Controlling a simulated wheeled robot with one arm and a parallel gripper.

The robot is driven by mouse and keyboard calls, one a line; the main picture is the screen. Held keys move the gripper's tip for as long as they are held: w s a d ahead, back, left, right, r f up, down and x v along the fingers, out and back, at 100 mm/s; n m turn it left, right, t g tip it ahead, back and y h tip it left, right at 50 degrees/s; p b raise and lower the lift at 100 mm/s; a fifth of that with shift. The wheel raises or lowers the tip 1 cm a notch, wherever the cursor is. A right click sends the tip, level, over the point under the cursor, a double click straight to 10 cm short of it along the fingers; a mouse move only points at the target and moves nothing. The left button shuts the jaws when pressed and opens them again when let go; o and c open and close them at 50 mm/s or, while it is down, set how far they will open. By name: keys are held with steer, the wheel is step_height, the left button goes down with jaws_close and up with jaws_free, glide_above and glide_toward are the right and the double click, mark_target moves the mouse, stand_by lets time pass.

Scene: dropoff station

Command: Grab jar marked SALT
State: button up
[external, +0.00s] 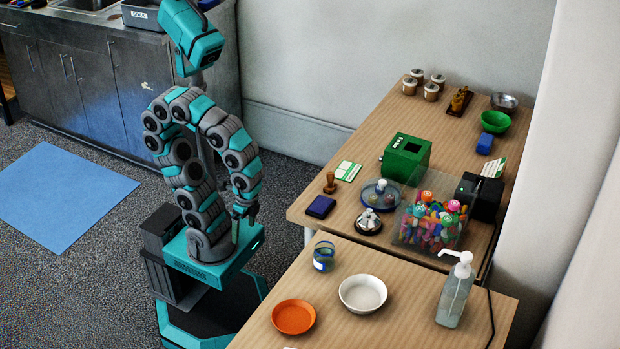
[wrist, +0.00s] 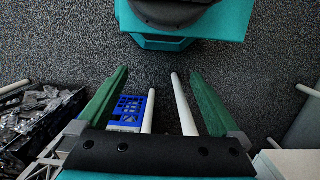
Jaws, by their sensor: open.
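Several small jars with pale lids stand in a cluster at the far end of the wooden table; one of them is the front jar (external: 431,92). Their markings are too small to read, so I cannot tell which one is marked SALT. My gripper (external: 247,211) hangs low beside my arm, left of the tables and far from the jars. In the wrist view my gripper (wrist: 158,76) points at the floor, its two green fingers apart with nothing held between them. No jar shows in the wrist view.
The far table (external: 352,208) holds a green box (external: 406,157), a clear bin of colourful items (external: 411,240) and a figurine (external: 459,101) beside the jars. The near table carries bowls and a pump bottle (external: 455,292). In the wrist view, a blue crate (wrist: 128,108) sits below.

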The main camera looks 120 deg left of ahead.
steer(key=w+d+r+m+t+h+b, duration=0.1)
steer(key=w+d+t+h, duration=0.1)
steer(key=w+d, duration=0.3)
steer(key=m+t+h+b, duration=0.5)
steer(key=m+t+b, duration=0.15)
steer(key=t, duration=0.45)
glide_toward(329, 263)
steer(key=shift+w+d+r+n+b, duration=0.35)
steer(key=shift+w+d+r, duration=0.25)
steer(key=shift+w, duration=0.1)
steer(key=shift+w+a+f+h+b, duration=0.15)
steer(key=shift+w+f+h+b, duration=0.1)
steer(key=shift+f+b, duration=0.2)
steer(key=shift+w+a+f+h+b, duration=0.15)
steer(key=shift+w+a+f+b, duration=0.05)
steer(key=shift+f+b, duration=0.2)
steer(key=shift+f, duration=0.25)
steer(key=shift+w+f, duration=0.1)
steer(key=shift+w, duration=0.1)
steer(key=shift+g, duration=0.3)
steer(key=x, duration=0.7)
steer(key=shift+d+f, duration=0.25)
